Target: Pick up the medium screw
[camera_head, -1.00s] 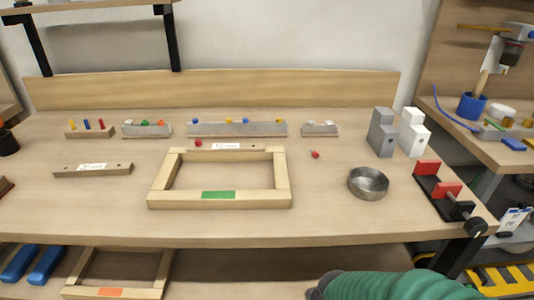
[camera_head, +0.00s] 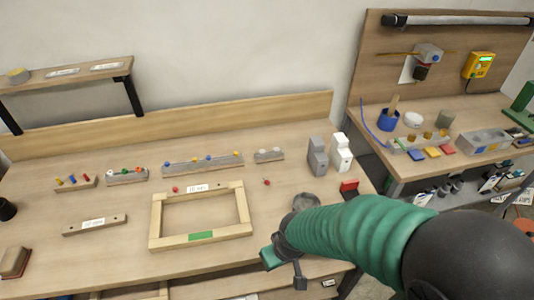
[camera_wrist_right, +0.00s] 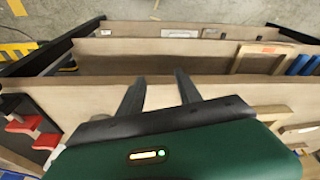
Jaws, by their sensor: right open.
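Small red-headed pieces that look like screws lie on the bench: one red piece (camera_head: 175,189) at the back left of the wooden frame, another red piece (camera_head: 267,182) to the right of it. Coloured heads also stand in a grey block (camera_head: 203,165), a smaller grey block (camera_head: 127,177) and a wooden block (camera_head: 76,184) behind. I cannot tell which is the medium screw. My right gripper (camera_wrist_right: 158,88) is open and empty in the wrist view, fingers apart. In the head view its green hand is at the bench's front edge, away from the red pieces. My left gripper is out of view.
The wooden frame (camera_head: 156,226) with a green patch lies mid-bench. A metal bowl (camera_head: 305,201) is partly hidden behind my right arm. Grey (camera_head: 317,157) and white (camera_head: 341,152) blocks stand at the back right. A labelled wooden bar (camera_head: 94,225) lies left.

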